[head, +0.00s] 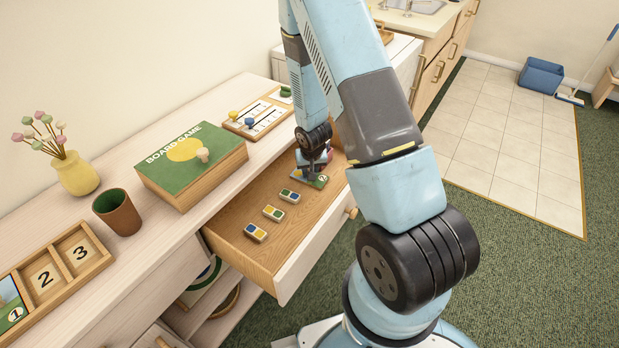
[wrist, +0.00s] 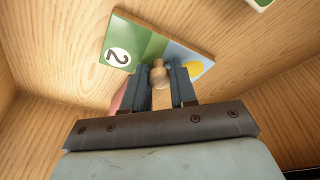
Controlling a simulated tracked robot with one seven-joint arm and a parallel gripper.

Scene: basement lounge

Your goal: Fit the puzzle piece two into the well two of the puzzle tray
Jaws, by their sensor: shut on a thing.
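Puzzle piece two (wrist: 142,43) is a flat square with a green and blue picture, a white circle with a "2" and a wooden knob. It lies in the open drawer, and its green corner shows in the head view (head: 322,181). My gripper (wrist: 159,76) is shut on the knob of the piece; in the head view it reaches down into the drawer (head: 314,170). The puzzle tray (head: 88,270) is at the lower left on the cabinet top. Its well two (head: 45,278) shows a "2" and is empty. Piece one (head: 12,310) sits in the well to its left.
The open drawer (head: 246,269) also holds several domino-like tiles (head: 273,213). On the cabinet top stand a board game box (head: 170,185) with a knob on its lid, a brown cup (head: 118,212), a yellow vase (head: 76,174) and a counting board (head: 258,117).

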